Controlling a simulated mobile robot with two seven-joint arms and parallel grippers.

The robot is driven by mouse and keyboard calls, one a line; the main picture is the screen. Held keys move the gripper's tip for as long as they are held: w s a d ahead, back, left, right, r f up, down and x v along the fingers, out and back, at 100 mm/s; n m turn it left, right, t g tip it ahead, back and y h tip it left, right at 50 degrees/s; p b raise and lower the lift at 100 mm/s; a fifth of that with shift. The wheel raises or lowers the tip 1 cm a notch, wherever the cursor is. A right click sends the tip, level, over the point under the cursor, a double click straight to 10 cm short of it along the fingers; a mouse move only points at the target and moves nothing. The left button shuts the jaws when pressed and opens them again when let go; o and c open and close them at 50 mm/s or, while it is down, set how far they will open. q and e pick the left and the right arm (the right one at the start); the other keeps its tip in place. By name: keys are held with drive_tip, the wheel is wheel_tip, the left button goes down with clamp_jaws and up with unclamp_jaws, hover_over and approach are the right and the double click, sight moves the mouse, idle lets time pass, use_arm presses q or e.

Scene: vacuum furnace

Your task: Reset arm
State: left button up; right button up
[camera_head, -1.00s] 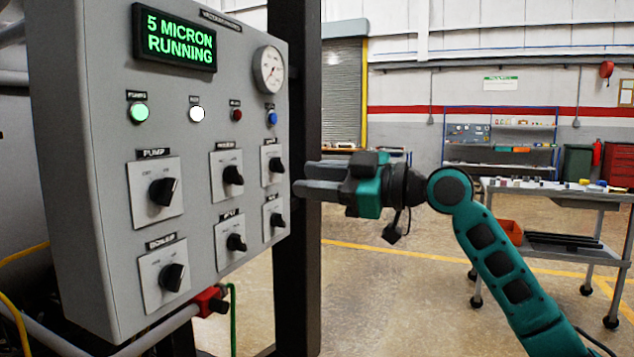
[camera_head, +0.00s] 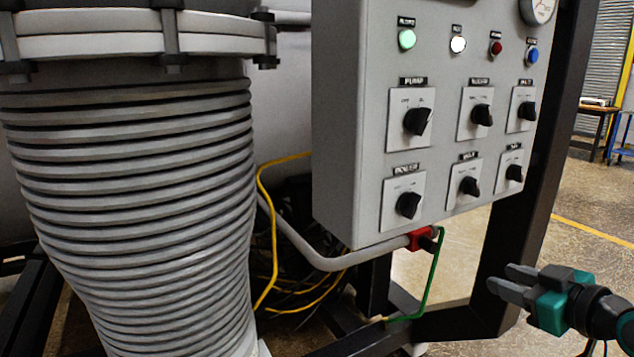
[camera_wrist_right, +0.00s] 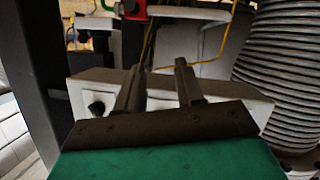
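My right gripper (camera_head: 500,278) is at the lower right of the head view, its two grey fingers pointing left. The fingers are apart with nothing between them. It is below and to the right of the grey control panel (camera_head: 345,130), clear of the knobs and in front of the dark frame post. In the right wrist view the two fingers of the right gripper (camera_wrist_right: 160,75) also stand apart and empty, with part of the panel behind them. My left gripper does not show.
A large ribbed metal bellows (camera_head: 140,190) fills the left of the head view. A red fitting (camera_head: 421,239) with a green line is under the panel, and a yellow cable (camera_head: 273,240) hangs beside it. Open floor (camera_head: 590,210) lies at the right.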

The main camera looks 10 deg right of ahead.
drive_tip(key=s+a+f+m+g, duration=0.1)
drive_tip(key=s+a+f, duration=0.3)
drive_tip(key=f, duration=0.5)
drive_tip(key=s+a+f+m+g, duration=0.1)
drive_tip(key=s+a+f, duration=0.2)
drive_tip(key=a+f, duration=0.4)
drive_tip(key=s+a+f+m+g, duration=0.1)
drive_tip(key=s+a+f, duration=0.75)
drive_tip(key=a, duration=0.35)
use_arm(q)
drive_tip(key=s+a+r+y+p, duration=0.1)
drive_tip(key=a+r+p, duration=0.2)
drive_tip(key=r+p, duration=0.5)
drive_tip(key=p, duration=0.4)
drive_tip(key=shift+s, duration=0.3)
use_arm(e)
drive_tip(key=s+d+r+h, duration=0.1)
drive_tip(key=d+r, duration=0.2)
drive_tip(key=r, duration=0.4)
drive_tip(key=shift+s+d+r, duration=0.25)
drive_tip(key=shift+d+r, duration=0.05)
drive_tip(key=shift+r, duration=0.1)
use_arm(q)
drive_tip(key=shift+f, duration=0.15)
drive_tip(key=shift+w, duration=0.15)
